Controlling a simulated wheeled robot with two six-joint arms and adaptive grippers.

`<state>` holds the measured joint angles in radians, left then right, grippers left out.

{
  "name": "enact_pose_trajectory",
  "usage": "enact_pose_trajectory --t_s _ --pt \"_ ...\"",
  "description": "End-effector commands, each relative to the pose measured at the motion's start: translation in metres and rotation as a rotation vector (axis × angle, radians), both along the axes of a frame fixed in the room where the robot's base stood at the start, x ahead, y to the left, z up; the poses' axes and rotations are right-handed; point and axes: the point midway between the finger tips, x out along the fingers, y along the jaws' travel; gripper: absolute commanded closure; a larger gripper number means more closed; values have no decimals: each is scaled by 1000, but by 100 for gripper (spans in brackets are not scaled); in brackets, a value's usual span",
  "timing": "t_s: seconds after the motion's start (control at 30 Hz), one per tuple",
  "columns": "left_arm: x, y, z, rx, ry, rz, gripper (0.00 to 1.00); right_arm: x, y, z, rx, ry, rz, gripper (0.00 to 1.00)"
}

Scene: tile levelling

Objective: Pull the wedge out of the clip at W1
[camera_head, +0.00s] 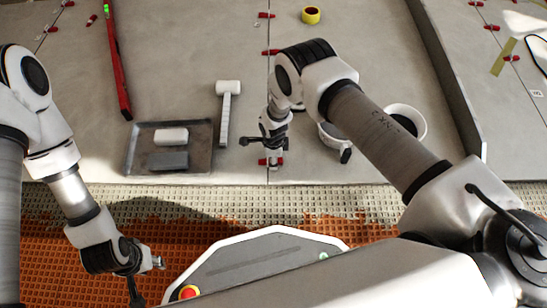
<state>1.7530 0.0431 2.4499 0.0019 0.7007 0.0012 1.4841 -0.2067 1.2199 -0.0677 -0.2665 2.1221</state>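Red wedges in clips sit along the tile joint in the middle: a near one (270,161), a middle one (270,52) and a far one (265,15). No W1 mark can be read, so I cannot tell which clip it is. My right gripper (265,143) reaches down just above the near wedge, partly hiding its surroundings. Its fingers are small and dark, and I cannot tell whether they touch the wedge or are shut. My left gripper (136,288) hangs low at the left over the orange membrane, away from the wedges; its finger opening is unclear.
A white mallet (225,120) and a dark tray (203,160) with two blocks lie left of the joint. A red level (117,65) is farther left. Buckets (424,122) stand right, partly behind my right arm.

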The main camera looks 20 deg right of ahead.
Motion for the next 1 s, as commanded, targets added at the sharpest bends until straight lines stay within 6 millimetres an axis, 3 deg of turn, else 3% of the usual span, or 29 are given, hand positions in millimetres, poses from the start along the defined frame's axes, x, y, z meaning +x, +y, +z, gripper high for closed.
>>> enact_pose_trajectory --t_s 0.37,0.8,1.0 --pt "0 0 0 0 0 0 60 1 0 8 0 0 0 49" --pt "0 0 0 0 0 0 60 1 0 107 -2 -2 0 49" --pt "0 0 0 0 0 0 60 0 0 120 0 0 0 49"
